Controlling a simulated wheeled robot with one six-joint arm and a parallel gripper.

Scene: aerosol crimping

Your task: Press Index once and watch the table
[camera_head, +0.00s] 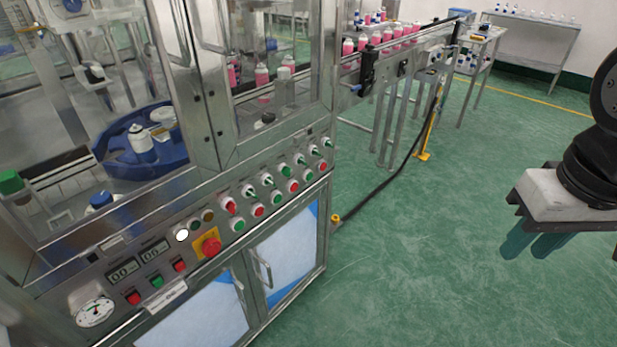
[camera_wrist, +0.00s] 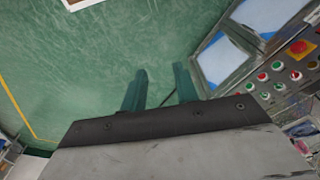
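The control panel (camera_head: 200,235) runs along the machine's front with red, green and white buttons, selector switches and a red emergency stop (camera_head: 210,246) on a yellow plate. The labels are too small to read, so I cannot tell which button is Index. The blue rotary table (camera_head: 112,172) sits behind the glass at left with a white can (camera_head: 140,140) on it. My gripper (camera_head: 531,250) hangs over open floor at the right, well apart from the panel. In the wrist view my gripper's (camera_wrist: 160,78) two fingers are apart with nothing between them; the panel (camera_wrist: 285,75) shows at the right.
A conveyor (camera_head: 400,45) carrying several pink cans extends to the back right. A black cable (camera_head: 395,170) runs from it down to the floor beside the cabinet. Green floor (camera_head: 420,260) between the machine and my arm is clear.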

